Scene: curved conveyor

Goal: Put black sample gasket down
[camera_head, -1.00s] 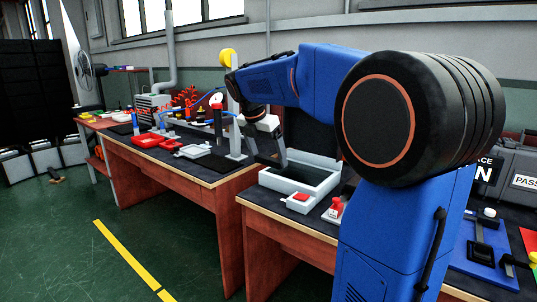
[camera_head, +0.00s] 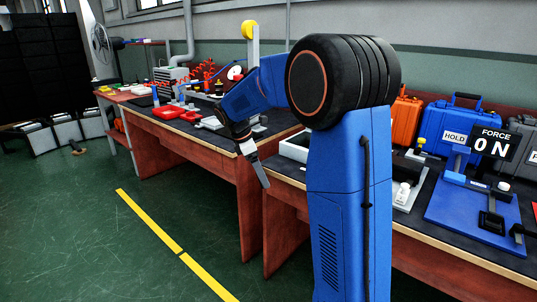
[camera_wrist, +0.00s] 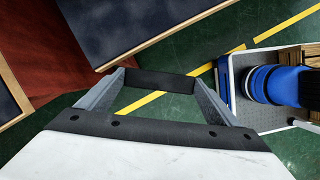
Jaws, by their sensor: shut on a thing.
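My gripper (camera_wrist: 157,84) is shut on a black sample gasket (camera_wrist: 160,81), a dark flat bar held across between the two grey fingertips in the wrist view. In the head view my gripper (camera_head: 262,178) points down in front of the gap between the two tables, and the gasket cannot be made out there. A white tray (camera_head: 292,152) stands on the nearer table, partly hidden by my arm.
A blue board (camera_head: 450,212) with black fixtures and a force display reading 0 N (camera_head: 492,145) are on the right. The far table (camera_head: 190,150) holds red trays and tools. Open green floor (camera_head: 90,240) with a yellow line lies left.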

